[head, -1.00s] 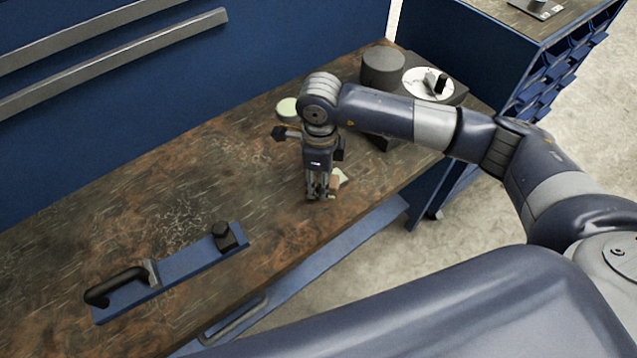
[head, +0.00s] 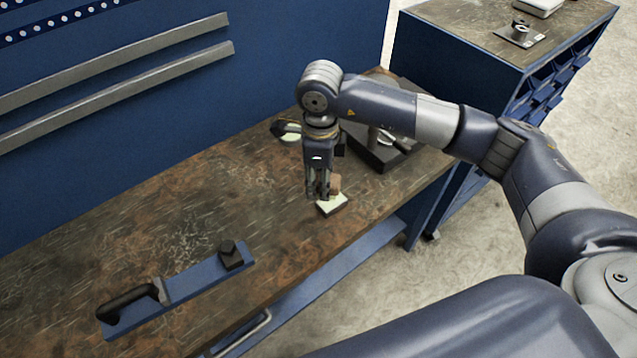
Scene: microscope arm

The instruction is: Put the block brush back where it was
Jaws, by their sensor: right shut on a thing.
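The block brush (head: 332,206) shows in the head view as a small block with a pale, cream-coloured lower part and a brown part above it. My right gripper (head: 320,192) points down at it and is shut on its upper part, with the fingers hiding some of the brown. The brush is over the workbench (head: 210,185), near its front edge; I cannot tell whether it touches the top. My left gripper is not in view.
A dark microscope-like stand (head: 375,153) is behind my right forearm, partly hidden. A pale round piece (head: 291,137) lies behind the gripper. A blue plate (head: 195,284) with a black handle and knob lies at the left front. The bench between is clear.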

